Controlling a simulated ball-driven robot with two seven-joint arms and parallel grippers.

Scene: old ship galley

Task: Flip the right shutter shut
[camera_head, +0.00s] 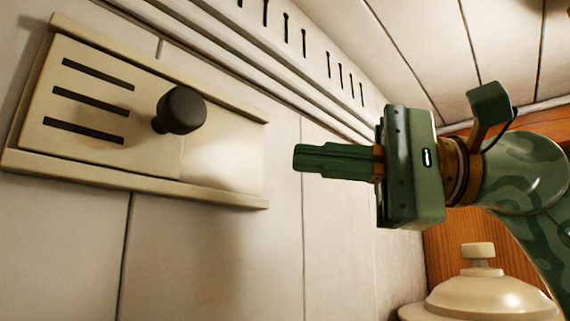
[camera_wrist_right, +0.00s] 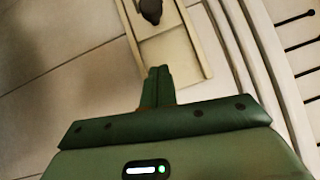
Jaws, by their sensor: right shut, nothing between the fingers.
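The shutter (camera_head: 150,150) is a cream sliding panel between two rails on the tiled wall, at the left in the head view. Three dark slots show at its left, and a dark round knob (camera_head: 181,110) stands out to the right of them. A paler bare stretch lies right of the knob. The knob also shows at the top of the wrist view (camera_wrist_right: 151,10). My green right gripper (camera_head: 297,158) is shut and empty, pointing left. In the head view its tips are right of the shutter's right end, apart from the knob. My left gripper is out of view.
A ledge with a row of dark slots (camera_head: 303,42) runs above the shutter. A cream lidded pot (camera_head: 480,295) stands at the lower right, below my right arm. Orange wood is behind it. The wall below the shutter is clear.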

